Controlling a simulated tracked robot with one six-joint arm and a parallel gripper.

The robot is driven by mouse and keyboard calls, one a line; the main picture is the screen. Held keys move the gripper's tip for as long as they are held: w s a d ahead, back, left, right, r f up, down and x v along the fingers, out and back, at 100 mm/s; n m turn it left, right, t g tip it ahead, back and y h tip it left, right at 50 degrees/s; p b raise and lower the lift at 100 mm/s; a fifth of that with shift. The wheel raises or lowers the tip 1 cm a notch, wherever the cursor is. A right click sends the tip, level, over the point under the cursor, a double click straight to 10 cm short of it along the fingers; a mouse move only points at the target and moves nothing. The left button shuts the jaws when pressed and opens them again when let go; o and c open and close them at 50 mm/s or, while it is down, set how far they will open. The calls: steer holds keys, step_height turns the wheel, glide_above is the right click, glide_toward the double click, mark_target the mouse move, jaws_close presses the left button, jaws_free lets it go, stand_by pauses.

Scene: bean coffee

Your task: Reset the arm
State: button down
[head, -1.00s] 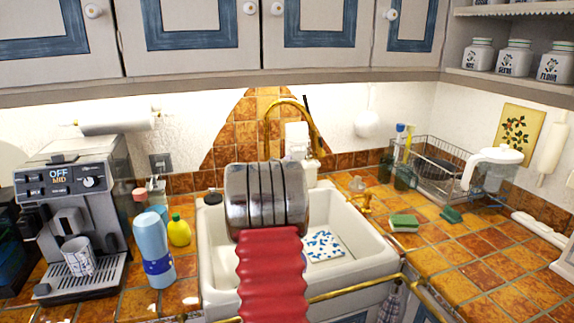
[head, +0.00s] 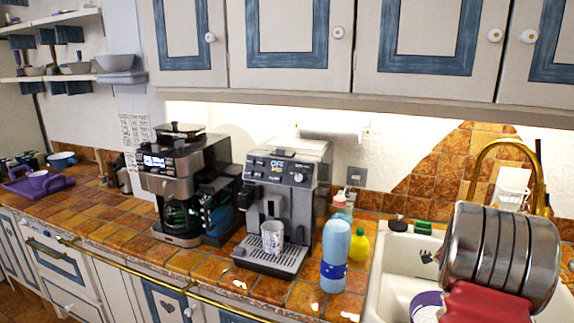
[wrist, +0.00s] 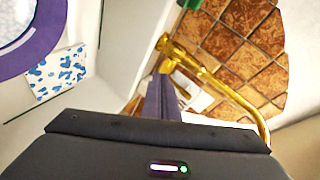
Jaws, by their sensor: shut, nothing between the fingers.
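My arm shows at the lower right of the head view as a ribbed metal cylinder above a red bellows, in front of the sink. My gripper is hidden there. In the wrist view my gripper (wrist: 162,82) has its dark fingers together with nothing between them. It is over the sink area, with the brass tap (wrist: 218,82) close beside and beyond the fingers. I cannot tell whether they touch.
The white sink (head: 386,268) holds a purple-rimmed round item (head: 427,299); a blue-spotted cloth (wrist: 58,72) lies near it. A blue bottle (head: 335,256), a yellow bottle (head: 359,246), an espresso machine (head: 285,205) with a patterned cup (head: 272,237), and a coffee maker (head: 180,190) stand left.

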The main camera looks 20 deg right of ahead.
steer(key=a+n+y, duration=0.3)
steer(key=a+n, duration=0.1)
steer(key=a, duration=0.6)
steer(key=w+a+f+n+y, duration=0.1)
steer(key=a+n+y, duration=0.2)
steer(key=a, duration=0.8)
steer(key=w+a+f+n+y, duration=0.1)
steer(key=a+n, duration=0.4)
steer(key=a, duration=0.5)
steer(key=shift+w+a+n+y, duration=0.25)
steer(key=shift+a+n+y, duration=0.05)
steer(key=shift+y, duration=0.6)
steer(key=s+a+r+n+y, duration=0.1)
steer(key=s+a+r+n, duration=0.2)
steer(key=a, duration=0.8)
steer(key=s+a+r+n+y, duration=0.1)
steer(key=s+a+r+n, duration=0.2)
steer(key=a, duration=0.9)
steer(key=s+a+r+n+y, duration=0.1)
steer(key=s+a+r+n, duration=0.1)
steer(key=s+a+n, duration=0.5)
steer(key=s+a, duration=0.3)
steer(key=a, duration=0.2)
steer(key=shift+s+a+r+n+y, duration=0.2)
steer(key=shift+r+n+y, duration=0.1)
steer(key=shift+r, duration=0.1)
steer(key=shift+d, duration=0.2)
